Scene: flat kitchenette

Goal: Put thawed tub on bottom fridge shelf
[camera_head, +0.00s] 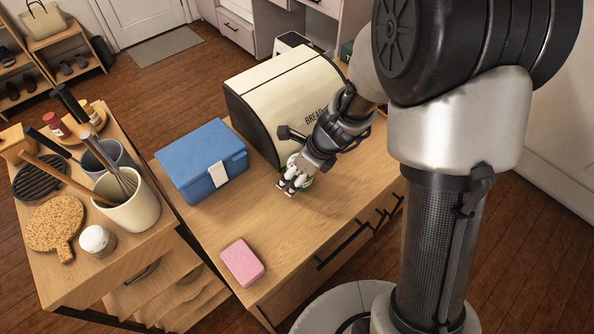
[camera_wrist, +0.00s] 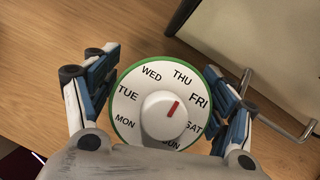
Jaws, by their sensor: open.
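A round white dial with a green rim (camera_wrist: 128,135) fills the middle of the wrist view. It carries weekday names and a white centre knob (camera_wrist: 155,122) whose red mark points roughly between THU and FRI. My gripper (camera_wrist: 168,82) is open, with one finger on each side of the dial. In the head view my gripper (camera_head: 292,183) is low over the counter, in front of the bread box, and mostly hides the green-rimmed thing (camera_head: 308,184). I cannot tell whether this is the tub or a separate dial.
The cream bread box (camera_head: 262,92) stands close behind my gripper. A blue box with a white latch (camera_head: 195,150) is to its left. A pink sponge (camera_head: 242,262) lies at the counter's front left. The wooden counter (camera_head: 290,230) between them is clear.

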